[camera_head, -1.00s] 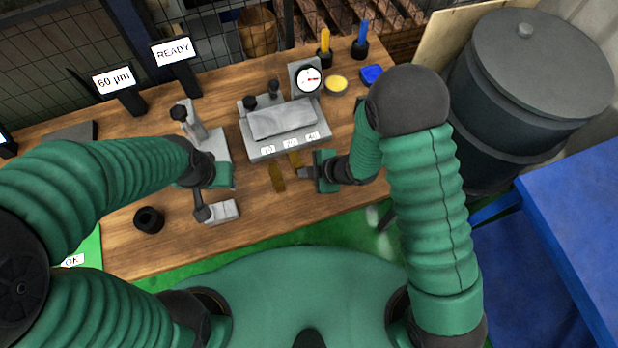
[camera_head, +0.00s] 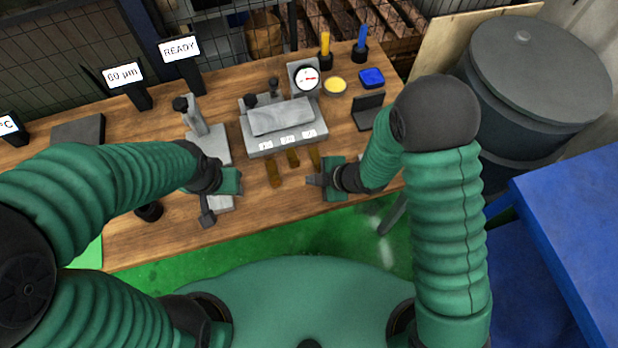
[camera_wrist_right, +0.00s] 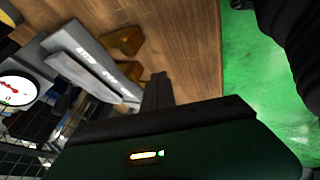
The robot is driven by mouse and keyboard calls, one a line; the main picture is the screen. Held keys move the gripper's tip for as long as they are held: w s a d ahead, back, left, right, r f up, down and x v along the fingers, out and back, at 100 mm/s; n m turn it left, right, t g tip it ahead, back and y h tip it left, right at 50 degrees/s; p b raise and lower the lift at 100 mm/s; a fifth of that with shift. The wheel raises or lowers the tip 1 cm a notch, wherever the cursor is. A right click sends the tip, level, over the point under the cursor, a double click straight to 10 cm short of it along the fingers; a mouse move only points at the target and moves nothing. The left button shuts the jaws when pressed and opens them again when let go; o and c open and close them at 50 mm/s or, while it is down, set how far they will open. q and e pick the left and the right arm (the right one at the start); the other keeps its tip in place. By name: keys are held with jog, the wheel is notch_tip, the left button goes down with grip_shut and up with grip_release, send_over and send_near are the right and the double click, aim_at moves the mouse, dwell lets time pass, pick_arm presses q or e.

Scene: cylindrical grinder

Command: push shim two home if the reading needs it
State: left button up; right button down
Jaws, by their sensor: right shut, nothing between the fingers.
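A grey fixture (camera_head: 300,139) with a ground metal block (camera_head: 282,118) on top stands at the middle of the bench. Three brass shims stick out of its front edge: the left (camera_head: 272,173), middle (camera_head: 292,157) and right (camera_head: 315,157). The left one sticks out farthest. Small labels above them are too small to read surely. A round dial gauge (camera_head: 307,79) with a red needle stands behind the fixture. My right gripper (camera_head: 310,180) is shut and empty, in front of the right shim and apart from it. My left gripper (camera_head: 207,217) is beside a light block (camera_head: 222,203); its jaws are unclear.
Signs read "60 µm" (camera_head: 122,75) and "READY" (camera_head: 180,48). A grey stand (camera_head: 205,135) is left of the fixture. A black holder (camera_head: 368,112), blue box (camera_head: 371,77) and yellow-filled cup (camera_head: 334,86) are to its right. Front bench is mostly clear.

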pick_arm(q)
jog(key=shift+w+a+r+p, duration=0.15)
jog(key=shift+w+a+p, duration=0.25)
jog(key=shift+w, duration=0.3)
pick_arm(e)
jog(key=shift+w+v, duration=0.2)
jog(key=shift+v, duration=1.3)
jog(key=shift+w+v, duration=0.15)
jog(key=shift+v, duration=1.3)
